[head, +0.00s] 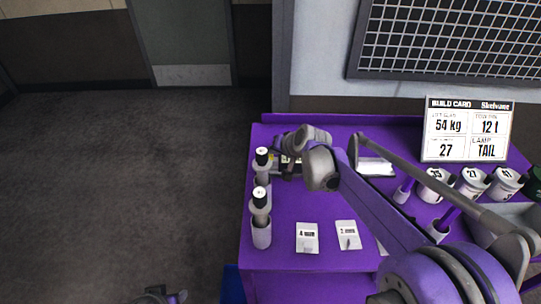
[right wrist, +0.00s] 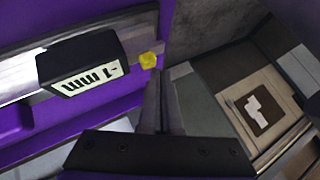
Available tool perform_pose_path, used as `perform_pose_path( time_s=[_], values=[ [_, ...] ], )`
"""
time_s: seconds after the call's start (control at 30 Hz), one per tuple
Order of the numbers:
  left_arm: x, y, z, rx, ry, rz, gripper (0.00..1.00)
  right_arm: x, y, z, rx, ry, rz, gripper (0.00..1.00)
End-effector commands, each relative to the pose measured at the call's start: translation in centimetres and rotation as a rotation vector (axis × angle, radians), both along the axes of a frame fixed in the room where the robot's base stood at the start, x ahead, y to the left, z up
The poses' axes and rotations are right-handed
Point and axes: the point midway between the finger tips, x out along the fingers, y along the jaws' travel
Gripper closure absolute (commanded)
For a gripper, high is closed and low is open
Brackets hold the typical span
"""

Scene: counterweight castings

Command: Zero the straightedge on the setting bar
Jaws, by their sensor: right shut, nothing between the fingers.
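In the right wrist view a black readout box (right wrist: 83,62) sits on a silver metal bar (right wrist: 18,80); its pale display reads like "-1 mm", turned over in the picture. A yellow button (right wrist: 148,60) is at its right. I take this for the straightedge; I cannot tell the setting bar apart from it. My right gripper (right wrist: 155,105) is shut and empty, its fingertips just beside the yellow button; contact cannot be told. In the head view my right gripper (head: 288,146) is over the bench's back left, hiding most of the straightedge. My left gripper (head: 163,298) is partly cut off at the bottom edge.
A build card (head: 467,130) stands behind. Open floor (head: 120,190) lies left of the bench.

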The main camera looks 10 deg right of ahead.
Motion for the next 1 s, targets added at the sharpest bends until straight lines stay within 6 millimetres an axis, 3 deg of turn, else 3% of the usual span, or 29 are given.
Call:
perform_pose_path(
  time_s=[1.0],
  values=[
    [-0.14,0.00,-0.52,0.000,0.003,0.000,0.50,0.00,0.01,-0.82,0.000,0.000,0.000,1.00]
  ],
)
